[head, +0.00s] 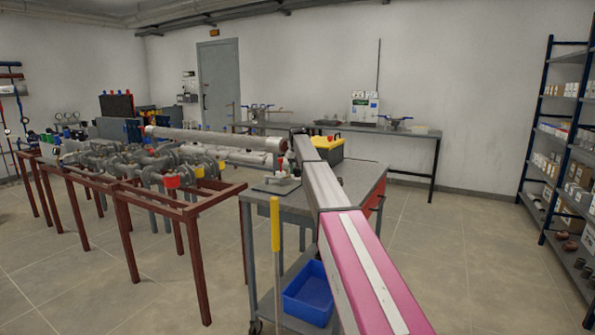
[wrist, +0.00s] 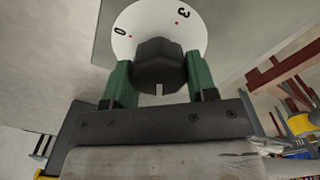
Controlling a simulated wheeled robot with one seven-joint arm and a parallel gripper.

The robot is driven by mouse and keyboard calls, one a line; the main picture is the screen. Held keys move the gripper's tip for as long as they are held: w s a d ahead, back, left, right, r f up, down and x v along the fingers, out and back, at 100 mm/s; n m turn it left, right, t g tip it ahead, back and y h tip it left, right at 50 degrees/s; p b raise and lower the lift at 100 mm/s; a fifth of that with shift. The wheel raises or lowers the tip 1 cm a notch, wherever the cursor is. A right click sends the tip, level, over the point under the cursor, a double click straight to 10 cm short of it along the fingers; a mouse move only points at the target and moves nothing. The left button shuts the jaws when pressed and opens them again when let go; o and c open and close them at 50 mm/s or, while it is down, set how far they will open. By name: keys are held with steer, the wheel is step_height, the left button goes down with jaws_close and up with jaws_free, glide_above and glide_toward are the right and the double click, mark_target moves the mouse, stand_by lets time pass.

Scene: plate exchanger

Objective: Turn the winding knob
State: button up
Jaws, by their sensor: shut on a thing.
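In the wrist view, the winding knob (wrist: 160,66) is a dark, faceted knob in front of a round white dial (wrist: 190,17). The dial shows a 0, a 3 and small red dots. My gripper (wrist: 160,72) has its two green fingers on either side of the knob, shut on it. A small light mark shows at the knob's lower edge. The rest of the dial is cut off by the top of the picture. In the head view I cannot make out the knob or the fingers.
Red-brown frames (head: 120,215) with pipes and valves stand left. Shelves (head: 548,150) stand right; floor between cart and shelves is clear.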

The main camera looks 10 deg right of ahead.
mark_target(297, 168)
steer(key=n, duration=0.6)
steer(key=shift+a+n, duration=0.1)
steer(key=shift+n, duration=0.2)
steer(key=n, duration=0.5)
steer(key=shift+n, duration=0.4)
steer(key=o, duration=0.9)
steer(key=shift+o, duration=0.2)
steer(key=shift+r, duration=0.1)
step_height(297, 168, up, 11)
